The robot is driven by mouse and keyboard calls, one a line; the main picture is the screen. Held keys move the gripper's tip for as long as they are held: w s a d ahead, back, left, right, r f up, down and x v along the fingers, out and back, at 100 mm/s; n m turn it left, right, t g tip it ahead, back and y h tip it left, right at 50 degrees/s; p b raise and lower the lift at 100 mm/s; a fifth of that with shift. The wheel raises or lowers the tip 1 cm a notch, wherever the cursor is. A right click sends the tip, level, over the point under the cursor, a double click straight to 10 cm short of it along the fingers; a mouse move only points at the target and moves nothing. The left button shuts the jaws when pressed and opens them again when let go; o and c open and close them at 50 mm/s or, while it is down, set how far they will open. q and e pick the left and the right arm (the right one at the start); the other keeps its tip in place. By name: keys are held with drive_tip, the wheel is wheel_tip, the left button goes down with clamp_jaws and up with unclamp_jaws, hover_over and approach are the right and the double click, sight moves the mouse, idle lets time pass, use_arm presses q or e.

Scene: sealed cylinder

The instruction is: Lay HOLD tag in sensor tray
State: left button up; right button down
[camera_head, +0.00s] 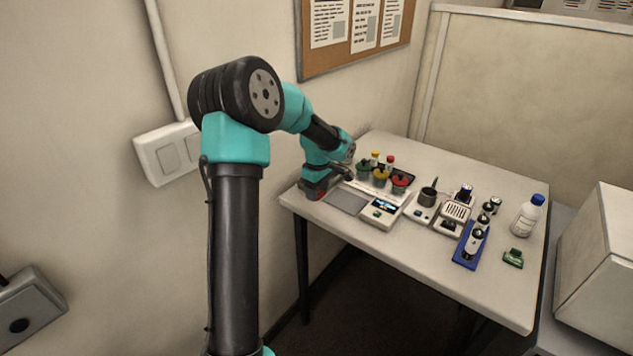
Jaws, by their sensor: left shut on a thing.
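My left gripper (345,174) is low over the back left part of the table, beside the colored-lid pots. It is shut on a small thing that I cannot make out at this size. I cannot pick out the HOLD tag for certain. My right gripper is not in view.
Pots with green, yellow and red (400,181) lids stand beside the gripper. The table's front (420,280) is clear.

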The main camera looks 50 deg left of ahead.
use_arm(q)
drive_tip(key=w+a, duration=0.4)
drive_tip(key=a, duration=0.1)
drive_tip(key=w+a+f, duration=0.1)
drive_tip(key=w+a, duration=0.2)
drive_tip(key=shift+w+a, duration=0.1)
drive_tip(key=shift+w+a+f, duration=0.1)
drive_tip(key=shift+w+a, duration=0.1)
drive_tip(key=shift+f, duration=1.7)
drive_tip(key=shift+f, duration=0.15)
drive_tip(key=o, duration=0.6)
wheel_tip(320, 180, up, 12)
drive_tip(key=shift+r, duration=0.15)
